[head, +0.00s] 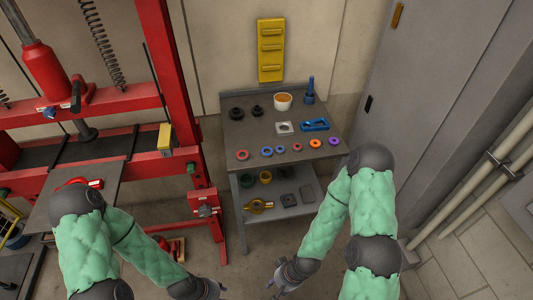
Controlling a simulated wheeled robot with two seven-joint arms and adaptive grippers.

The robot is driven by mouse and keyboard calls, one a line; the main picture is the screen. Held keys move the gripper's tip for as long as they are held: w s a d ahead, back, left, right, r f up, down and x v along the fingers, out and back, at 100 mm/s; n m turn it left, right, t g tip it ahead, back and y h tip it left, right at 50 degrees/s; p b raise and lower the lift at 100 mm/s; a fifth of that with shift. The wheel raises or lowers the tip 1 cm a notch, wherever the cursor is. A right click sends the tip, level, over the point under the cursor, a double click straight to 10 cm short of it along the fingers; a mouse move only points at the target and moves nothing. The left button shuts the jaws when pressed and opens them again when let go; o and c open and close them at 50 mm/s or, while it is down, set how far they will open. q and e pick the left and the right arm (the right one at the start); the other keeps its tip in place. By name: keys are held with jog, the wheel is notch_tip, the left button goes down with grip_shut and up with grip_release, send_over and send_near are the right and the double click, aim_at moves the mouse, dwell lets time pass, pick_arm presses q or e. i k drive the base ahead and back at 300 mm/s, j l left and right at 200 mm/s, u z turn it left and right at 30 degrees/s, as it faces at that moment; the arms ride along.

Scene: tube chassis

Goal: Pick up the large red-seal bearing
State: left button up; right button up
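A row of small ring-shaped bearings with coloured seals lies along the front of the grey table top. The left-most one has a red seal (243,155) and looks larger than the other red-seal bearing (297,147) in the middle of the row. My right gripper (277,274) is low in front of the table, well apart from the bearings; it looks open, with nothing seen in it. My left gripper (216,289) is at the bottom edge, left of the right one, partly cut off, and its fingers are too unclear to judge.
Blue (267,151), orange (315,143) and purple (333,140) bearings share the row. Behind are black rings (237,113), a white cup (283,101) and a blue tool (314,125). The table (262,133) has a lower shelf. A red press frame (180,100) stands left, a grey cabinet (420,90) right.

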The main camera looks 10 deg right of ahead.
aim_at(242, 152)
jog(key=u, duration=1.35)
jog(key=z, duration=1.5)
jog(key=u, duration=1.25)
jog(key=l+u, duration=0.15)
jog(key=l, duration=0.3)
jog(key=k+l+u, duration=0.15)
jog(key=l, duration=0.25)
jog(key=l+u, duration=0.1)
jog(key=l, duration=0.35)
jog(key=k+l+u, duration=0.15)
jog(key=l, duration=0.25)
